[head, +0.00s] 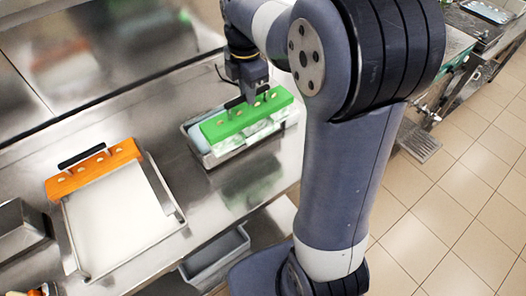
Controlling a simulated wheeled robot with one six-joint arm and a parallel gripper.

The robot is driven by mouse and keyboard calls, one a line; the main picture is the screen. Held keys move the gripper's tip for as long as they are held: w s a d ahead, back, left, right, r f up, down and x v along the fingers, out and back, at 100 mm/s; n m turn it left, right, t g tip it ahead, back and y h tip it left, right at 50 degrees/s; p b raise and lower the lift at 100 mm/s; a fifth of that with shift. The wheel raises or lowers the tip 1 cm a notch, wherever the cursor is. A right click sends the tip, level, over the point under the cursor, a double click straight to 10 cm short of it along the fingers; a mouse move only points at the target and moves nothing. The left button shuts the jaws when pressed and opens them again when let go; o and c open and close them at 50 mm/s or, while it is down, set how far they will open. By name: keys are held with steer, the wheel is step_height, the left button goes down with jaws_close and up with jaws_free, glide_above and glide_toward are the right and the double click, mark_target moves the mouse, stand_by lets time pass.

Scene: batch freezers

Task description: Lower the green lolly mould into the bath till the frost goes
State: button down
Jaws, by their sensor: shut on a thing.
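An orange mould (94,170) with a black handle lies at the back edge of a white-bottomed tray (165,190) on the left. A grey bin (216,258) stands below the counter edge. Steel counter (195,207) between tray and bath is clear. Tiled floor lies right.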

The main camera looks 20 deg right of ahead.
steer(key=w+a, duration=0.3)
steer(key=w, duration=0.7)
steer(key=shift+w+a, duration=0.25)
stand_by(0.3)
steer(key=shift+f, duration=0.45)
stand_by(0.9)
step_height(320, 180, down, 10)
steer(key=b, duration=0.5)
steer(key=shift+r, duration=0.2)
stand_by(1.0)
stand_by(3.0)
